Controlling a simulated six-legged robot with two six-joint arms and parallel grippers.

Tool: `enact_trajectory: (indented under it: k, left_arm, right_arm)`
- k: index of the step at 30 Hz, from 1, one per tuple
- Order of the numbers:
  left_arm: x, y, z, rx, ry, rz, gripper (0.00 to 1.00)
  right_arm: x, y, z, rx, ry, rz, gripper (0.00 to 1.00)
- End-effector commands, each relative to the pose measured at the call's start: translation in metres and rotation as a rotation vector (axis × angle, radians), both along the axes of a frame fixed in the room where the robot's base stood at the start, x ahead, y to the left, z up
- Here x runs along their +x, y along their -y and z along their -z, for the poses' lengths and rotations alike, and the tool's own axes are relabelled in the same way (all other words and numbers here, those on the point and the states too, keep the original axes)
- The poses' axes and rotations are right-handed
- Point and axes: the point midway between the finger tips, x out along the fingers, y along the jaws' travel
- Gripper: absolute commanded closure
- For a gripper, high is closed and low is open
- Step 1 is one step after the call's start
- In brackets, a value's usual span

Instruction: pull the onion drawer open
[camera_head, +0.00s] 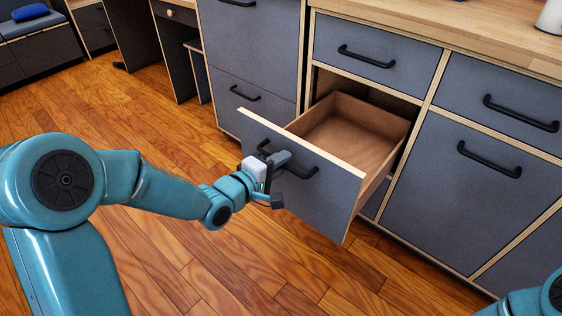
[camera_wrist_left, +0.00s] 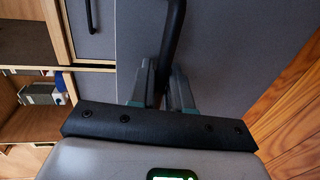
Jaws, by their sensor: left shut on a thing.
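The drawer (camera_head: 325,197) with a grey front stands well out from the cabinet in the head view. Its wooden inside shows bare where visible; I see no onion in it. My left gripper (camera_head: 279,160) is shut on the drawer's black bar handle (camera_head: 302,172), near its left end. In the left wrist view the handle (camera_wrist_left: 175,40) runs between the two fingers of the gripper (camera_wrist_left: 160,82), against the grey drawer front (camera_wrist_left: 230,45). My right gripper is not in view; only a bit of my right arm shows at the lower right corner.
Closed grey drawers (camera_head: 365,55) and a cupboard door (camera_head: 470,200) with black handles flank the open drawer. A wooden countertop (camera_head: 450,22) runs above. The wooden floor (camera_head: 170,250) in front is clear. A bench with a blue cushion (camera_head: 30,12) stands far left.

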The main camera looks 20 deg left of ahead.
Motion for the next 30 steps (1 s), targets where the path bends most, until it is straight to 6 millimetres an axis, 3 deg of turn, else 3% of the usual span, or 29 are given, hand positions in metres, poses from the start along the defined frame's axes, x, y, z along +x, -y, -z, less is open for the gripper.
enact_trajectory:
  k: [16,17,18,26,30]
  left_arm:
    - [0.002,0.002,0.001,0.0,-0.002,0.001,1.0]
    - [0.002,0.002,0.001,0.0,-0.002,0.001,0.72]
    - [0.002,0.002,0.001,-0.001,-0.001,0.001,0.66]
    - [0.0,0.001,0.0,0.0,0.0,0.0,0.66]
    - [-0.01,-0.004,-0.003,0.001,-0.001,-0.002,0.66]
  right_arm:
    - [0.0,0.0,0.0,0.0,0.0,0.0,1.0]
    - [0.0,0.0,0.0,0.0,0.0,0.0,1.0]
    - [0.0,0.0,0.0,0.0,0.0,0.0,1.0]
    - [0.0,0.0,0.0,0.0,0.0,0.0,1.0]
    - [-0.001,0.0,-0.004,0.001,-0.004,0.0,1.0]
